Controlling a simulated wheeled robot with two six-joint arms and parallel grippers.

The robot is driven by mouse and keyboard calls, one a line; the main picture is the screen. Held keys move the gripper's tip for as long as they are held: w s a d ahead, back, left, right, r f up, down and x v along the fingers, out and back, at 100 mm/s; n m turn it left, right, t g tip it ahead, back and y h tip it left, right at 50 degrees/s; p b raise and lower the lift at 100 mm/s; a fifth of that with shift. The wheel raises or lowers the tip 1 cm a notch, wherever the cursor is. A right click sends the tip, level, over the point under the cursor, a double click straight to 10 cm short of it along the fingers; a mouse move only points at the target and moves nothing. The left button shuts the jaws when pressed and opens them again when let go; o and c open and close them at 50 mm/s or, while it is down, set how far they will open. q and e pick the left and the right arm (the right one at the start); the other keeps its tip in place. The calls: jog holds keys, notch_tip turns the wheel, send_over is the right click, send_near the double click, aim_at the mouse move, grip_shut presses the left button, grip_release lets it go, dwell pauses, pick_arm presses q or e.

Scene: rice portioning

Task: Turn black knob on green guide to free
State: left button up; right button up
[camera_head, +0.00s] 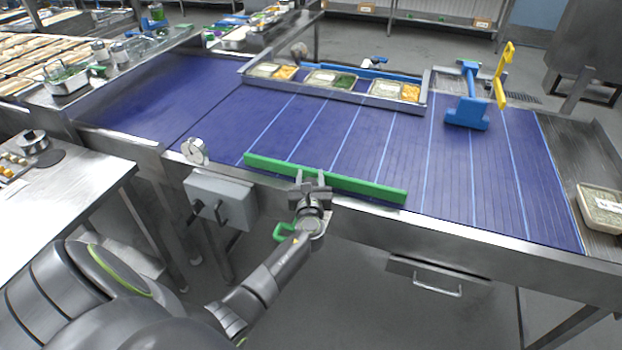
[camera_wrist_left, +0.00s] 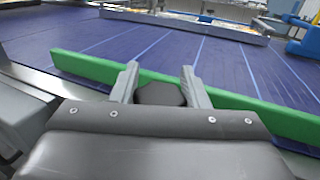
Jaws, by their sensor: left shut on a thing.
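The green guide (camera_head: 360,186) is a long bar along the near edge of the blue conveyor. It also crosses the left wrist view (camera_wrist_left: 228,98). My left gripper (camera_head: 313,178) is at the guide's near side, left of its middle. In the left wrist view, its two grey fingers (camera_wrist_left: 159,80) stand on either side of the black knob (camera_wrist_left: 160,94) and are shut on it. The knob's lower part is hidden by the gripper body. In the head view, the gripper covers the knob. My right gripper is in neither view.
A blue conveyor (camera_head: 215,85) with light blue lines lies beyond the guide. A metal rail with food trays (camera_head: 328,80) runs at the back. A blue stand (camera_head: 467,112) and yellow piece (camera_head: 503,75) are at the back right. A grey control box (camera_head: 232,190) hangs left of my gripper.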

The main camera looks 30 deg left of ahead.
pick_arm(q)
jog(key=n+g+y+b, duration=0.1)
jog(key=y, duration=0.1)
jog(key=n+g+y, duration=0.2)
jog(key=shift+s+a+f+n+g+b, duration=0.15)
jog(key=shift+n+g+b, duration=0.15)
jog(key=shift+b, duration=0.05)
jog(key=n+g+y+b, duration=0.1)
jog(key=g, duration=0.1)
jog(key=n+g+y+b, duration=0.1)
jog(key=n+g+y, duration=0.1)
jog(key=g, duration=0.1)
jog(key=shift+s+a+n+b, duration=0.15)
jog(key=shift+s+n+b, duration=0.05)
jog(key=shift+n+b, duration=0.15)
jog(key=n+g+b, duration=0.1)
jog(key=g, duration=0.1)
jog(key=n+g+b, duration=0.2)
jog(key=n+g+y+b, duration=0.1)
jog(key=g, duration=0.2)
jog(key=shift+s+n+b, duration=0.25)
jog(key=shift+s+b, duration=0.1)
jog(key=shift+s+n+g+h+b, duration=0.2)
jog(key=shift+n+g+b, duration=0.6)
jog(key=shift+g, duration=0.5)
jog(key=shift+s+n+g+h+b, duration=0.1)
jog(key=shift+n+g+h+b, duration=0.1)
jog(key=shift+n+g+b, duration=0.85)
jog(key=shift+g, duration=0.55)
jog(key=o, duration=1)
